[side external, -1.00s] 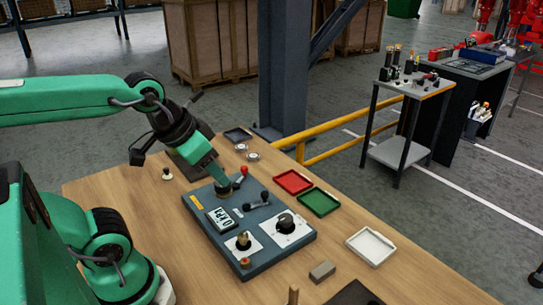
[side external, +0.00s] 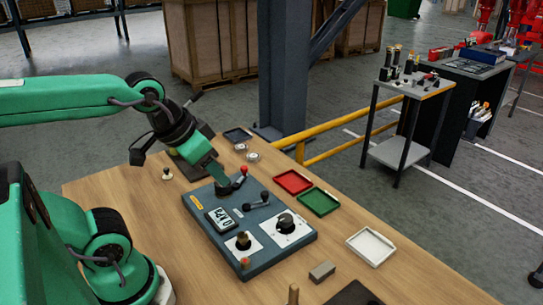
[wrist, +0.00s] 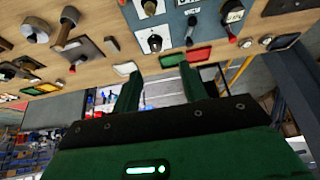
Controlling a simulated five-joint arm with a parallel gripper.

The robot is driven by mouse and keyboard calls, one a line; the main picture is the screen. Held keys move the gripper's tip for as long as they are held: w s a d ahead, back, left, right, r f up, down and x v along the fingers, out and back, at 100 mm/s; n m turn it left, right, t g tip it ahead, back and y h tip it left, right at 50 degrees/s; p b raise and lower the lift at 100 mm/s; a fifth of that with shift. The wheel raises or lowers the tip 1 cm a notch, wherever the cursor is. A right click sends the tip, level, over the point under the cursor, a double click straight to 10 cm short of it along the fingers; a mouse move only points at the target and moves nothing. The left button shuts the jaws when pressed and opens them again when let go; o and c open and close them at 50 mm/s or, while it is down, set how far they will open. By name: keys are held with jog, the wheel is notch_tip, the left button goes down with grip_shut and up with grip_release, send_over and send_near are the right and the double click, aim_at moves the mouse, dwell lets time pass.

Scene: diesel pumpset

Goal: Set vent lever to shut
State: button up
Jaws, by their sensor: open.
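A blue-grey control panel (side external: 262,238) lies on the wooden bench. Near its far end is a lever with a red knob (side external: 243,170), which points to the upper right in the side view. A second, black-knobbed lever (side external: 257,204) sits further along the panel. I cannot read which one is labelled vent. My gripper (side external: 218,179) is open and empty, just above the pivot of the red-knobbed lever. In the wrist view, my two green fingers (wrist: 158,85) stand apart, with the red-knobbed lever (wrist: 231,27) at upper right and the black-knobbed lever (wrist: 190,28) nearer the middle.
The panel also carries a digital display (side external: 221,218), a rotary dial (side external: 286,222) and a key-like knob (side external: 243,241). Red (side external: 293,181), green (side external: 319,201) and white (side external: 370,246) trays lie to the right. A small block (side external: 322,271) lies at the front.

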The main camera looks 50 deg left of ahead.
jog(key=shift+w, duration=0.1)
jog(key=n+g, duration=0.6)
jog(key=n, duration=0.6)
send_over(265, 193)
jog(key=shift+f, duration=5.5)
jog(key=shift+f, duration=0.15)
jog(key=shift+f, duration=3.75)
